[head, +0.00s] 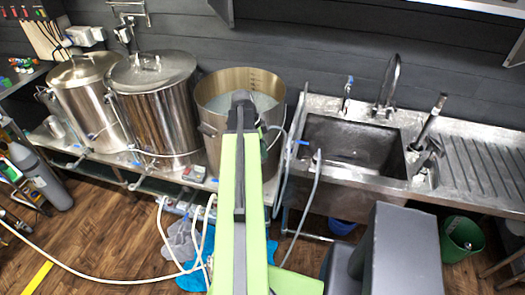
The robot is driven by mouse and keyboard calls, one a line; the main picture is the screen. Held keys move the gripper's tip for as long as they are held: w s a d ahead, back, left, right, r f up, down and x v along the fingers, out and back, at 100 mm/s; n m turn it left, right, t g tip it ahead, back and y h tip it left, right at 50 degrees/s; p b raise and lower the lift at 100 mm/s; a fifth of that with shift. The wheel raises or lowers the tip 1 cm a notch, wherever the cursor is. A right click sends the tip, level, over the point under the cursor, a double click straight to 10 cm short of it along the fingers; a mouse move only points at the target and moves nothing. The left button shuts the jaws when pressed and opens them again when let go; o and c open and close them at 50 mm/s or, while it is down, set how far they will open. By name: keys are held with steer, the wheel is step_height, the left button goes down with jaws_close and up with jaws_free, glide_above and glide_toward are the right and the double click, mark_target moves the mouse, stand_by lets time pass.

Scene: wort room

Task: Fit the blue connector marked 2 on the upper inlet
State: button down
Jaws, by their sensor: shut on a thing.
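My green arm reaches up the middle of the head view, and my gripper (241,104) at its far end is over the open steel pot (212,133). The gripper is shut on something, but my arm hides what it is. A pale hose (284,140) curves beside the pot's right wall, close to the gripper; I cannot tell whether it joins the held thing. No number is readable, and I cannot pick out the upper inlet.
Two lidded steel kettles (155,108) (85,97) stand left of the open pot. A steel sink (352,140) with a tap (388,85) is on the right. White hoses (110,273) trail across the floor. A grey cylinder (40,177) and green bucket (460,238) stand lower.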

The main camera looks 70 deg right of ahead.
steer(key=shift+f+b, duration=0.8)
steer(key=shift+f, duration=0.1)
steer(key=c, duration=0.9)
jaws_free()
steer(key=shift+r, duration=0.1)
steer(key=p+v, duration=1.6)
steer(key=v, duration=0.1)
steer(key=shift+r+p, duration=0.15)
steer(key=shift+p, duration=0.25)
steer(key=shift+w+a, duration=0.1)
steer(key=shift+w, duration=0.1)
